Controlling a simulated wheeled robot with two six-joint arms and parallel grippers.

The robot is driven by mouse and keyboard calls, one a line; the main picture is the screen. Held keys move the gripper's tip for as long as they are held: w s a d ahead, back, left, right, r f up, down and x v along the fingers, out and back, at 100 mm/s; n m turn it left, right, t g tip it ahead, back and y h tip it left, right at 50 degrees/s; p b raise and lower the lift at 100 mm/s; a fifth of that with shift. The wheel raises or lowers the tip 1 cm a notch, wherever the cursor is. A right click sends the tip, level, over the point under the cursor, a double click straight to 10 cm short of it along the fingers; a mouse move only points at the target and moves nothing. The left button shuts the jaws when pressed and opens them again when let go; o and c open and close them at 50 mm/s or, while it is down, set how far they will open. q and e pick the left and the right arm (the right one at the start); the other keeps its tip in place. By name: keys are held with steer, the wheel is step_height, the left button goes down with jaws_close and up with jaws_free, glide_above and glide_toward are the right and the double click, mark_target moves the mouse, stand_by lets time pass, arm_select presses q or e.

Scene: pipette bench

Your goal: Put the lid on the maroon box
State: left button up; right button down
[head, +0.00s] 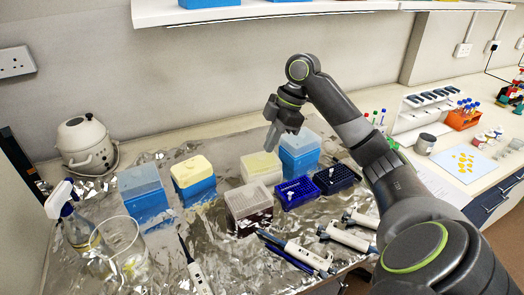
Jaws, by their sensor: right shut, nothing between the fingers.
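The maroon box (254,222) stands near the middle of the foil-covered bench. A pale, translucent lid (247,197) sits on top of it, and the dark maroon body shows below. From this view I cannot tell whether the lid is fully seated. My right gripper (272,140) is shut and empty, pointing down above and behind the maroon box, apart from it. It is over the area of a white box with a pale yellow top (261,165). My left gripper is not in view.
Blue boxes (145,195) stand on both sides, one with a yellow lid (192,171). Dark blue racks (296,192) sit right of the maroon box. Several pipettes (298,254) lie in front. A glass beaker (122,245) and spray bottle (75,225) stand at left. A shelf (260,10) hangs above.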

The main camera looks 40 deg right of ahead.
step_height(320, 180, down, 3)
steer(key=w+a+n+h+p, duration=0.1)
steer(key=w+a+n+p, duration=0.15)
steer(key=p, duration=0.45)
steer(key=n+g+h+p, duration=0.1)
steer(key=n+h+p, duration=0.15)
steer(key=p, duration=0.45)
glide_above(248, 192)
step_height(248, 192, down, 5)
steer(key=shift+w+d+r, duration=0.1)
steer(key=shift+d, duration=0.05)
steer(key=shift+f+n+g, duration=0.3)
steer(key=shift+f, duration=1.85)
steer(key=shift+f, duration=0.2)
steer(key=shift+r, duration=2.5)
